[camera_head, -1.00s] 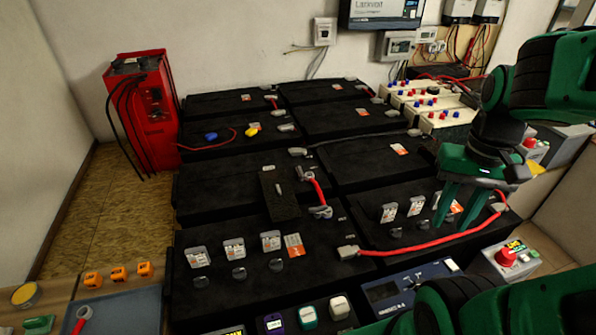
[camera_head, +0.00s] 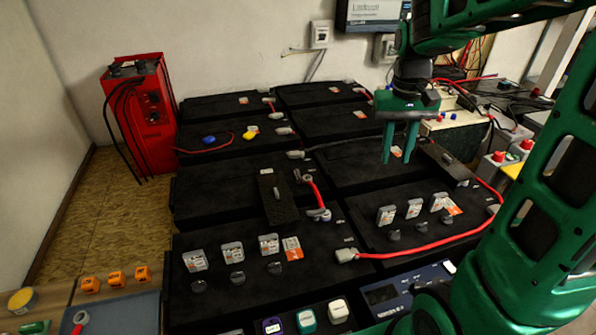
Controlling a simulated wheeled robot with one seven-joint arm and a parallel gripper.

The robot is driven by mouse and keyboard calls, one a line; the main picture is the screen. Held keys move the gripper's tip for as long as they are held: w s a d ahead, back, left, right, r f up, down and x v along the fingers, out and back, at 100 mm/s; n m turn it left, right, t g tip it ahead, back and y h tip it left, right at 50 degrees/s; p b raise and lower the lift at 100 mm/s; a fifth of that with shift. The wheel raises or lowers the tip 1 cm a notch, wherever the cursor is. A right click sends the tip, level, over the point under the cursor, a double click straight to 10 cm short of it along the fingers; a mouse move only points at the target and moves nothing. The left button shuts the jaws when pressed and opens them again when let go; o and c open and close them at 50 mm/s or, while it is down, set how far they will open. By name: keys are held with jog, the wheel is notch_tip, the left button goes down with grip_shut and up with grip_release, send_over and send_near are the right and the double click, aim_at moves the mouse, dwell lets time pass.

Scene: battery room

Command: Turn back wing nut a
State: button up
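No label marks wing nut a, and I cannot tell which part it is. A small pale upright piece stands on the dark cover plate (camera_head: 268,188) on the left middle battery. A second dark plate (camera_head: 443,158) lies over the right batteries, with a small grey piece (camera_head: 462,183) at its near end. My gripper (camera_head: 398,160) hangs above the right middle battery (camera_head: 350,175), fingers down, left of the second plate. Its two fingers are apart with nothing between them.
Red cables (camera_head: 425,246) run across the near right battery. Clear-cased caps (camera_head: 232,252) stand on the near left battery. A red charger (camera_head: 138,115) stands at the back left. A blue device (camera_head: 385,296) sits in front. My arm hides much of the right side.

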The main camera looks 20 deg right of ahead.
jog(key=w+a+f+n, duration=0.1)
jog(key=w+a+f, duration=0.15)
jog(key=w, duration=0.55)
jog(key=w+a+f+n, duration=0.1)
jog(key=w+a+f, duration=0.1)
jog(key=w+a, duration=0.35)
jog(key=n, duration=0.2)
send_over(299, 174)
notch_tip(299, 174, down, 7)
jog(key=shift+y, duration=0.3)
notch_tip(299, 174, down, 10)
jog(key=shift+w+f, duration=0.1)
grip_shut()
